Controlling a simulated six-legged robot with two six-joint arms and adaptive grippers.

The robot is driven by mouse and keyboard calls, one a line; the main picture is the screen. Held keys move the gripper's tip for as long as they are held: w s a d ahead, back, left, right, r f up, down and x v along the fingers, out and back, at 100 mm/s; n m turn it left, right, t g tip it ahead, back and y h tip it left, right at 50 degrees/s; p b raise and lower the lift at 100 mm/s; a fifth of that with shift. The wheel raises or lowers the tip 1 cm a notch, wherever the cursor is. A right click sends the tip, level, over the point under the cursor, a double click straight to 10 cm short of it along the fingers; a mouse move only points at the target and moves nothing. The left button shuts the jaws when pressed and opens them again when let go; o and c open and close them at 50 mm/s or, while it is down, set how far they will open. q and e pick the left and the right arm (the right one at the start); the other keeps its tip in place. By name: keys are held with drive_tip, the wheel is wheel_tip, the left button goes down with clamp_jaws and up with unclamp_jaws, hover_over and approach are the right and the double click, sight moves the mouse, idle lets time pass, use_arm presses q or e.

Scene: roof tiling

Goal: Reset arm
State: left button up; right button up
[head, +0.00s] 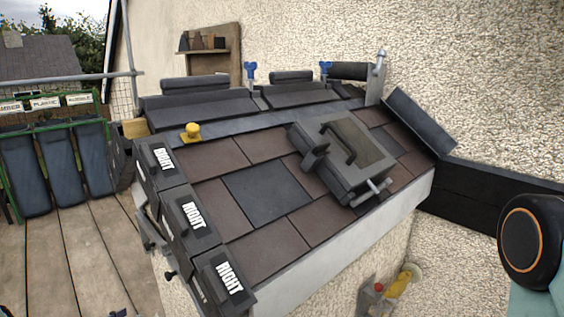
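Neither of my grippers shows clearly in the head view. Part of my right arm, a black round joint with an orange ring, shows at the right edge; its gripper is out of the picture. A small dark shape at the bottom left edge is too cut off to identify. The small tiled roof (225,195) fills the middle, with brown tiles and a dark slate tile (267,193). A grey box with a handle (345,160) sits on the roof's right half.
Several dark edge pieces marked RIGHT (194,217) line the roof's left edge. A yellow knob (192,131) and blue clamps (250,72) are near the ridge. Blue bins (70,160) stand at left on the plank deck (85,260). A yellow-handled tool (398,283) lies below the eave.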

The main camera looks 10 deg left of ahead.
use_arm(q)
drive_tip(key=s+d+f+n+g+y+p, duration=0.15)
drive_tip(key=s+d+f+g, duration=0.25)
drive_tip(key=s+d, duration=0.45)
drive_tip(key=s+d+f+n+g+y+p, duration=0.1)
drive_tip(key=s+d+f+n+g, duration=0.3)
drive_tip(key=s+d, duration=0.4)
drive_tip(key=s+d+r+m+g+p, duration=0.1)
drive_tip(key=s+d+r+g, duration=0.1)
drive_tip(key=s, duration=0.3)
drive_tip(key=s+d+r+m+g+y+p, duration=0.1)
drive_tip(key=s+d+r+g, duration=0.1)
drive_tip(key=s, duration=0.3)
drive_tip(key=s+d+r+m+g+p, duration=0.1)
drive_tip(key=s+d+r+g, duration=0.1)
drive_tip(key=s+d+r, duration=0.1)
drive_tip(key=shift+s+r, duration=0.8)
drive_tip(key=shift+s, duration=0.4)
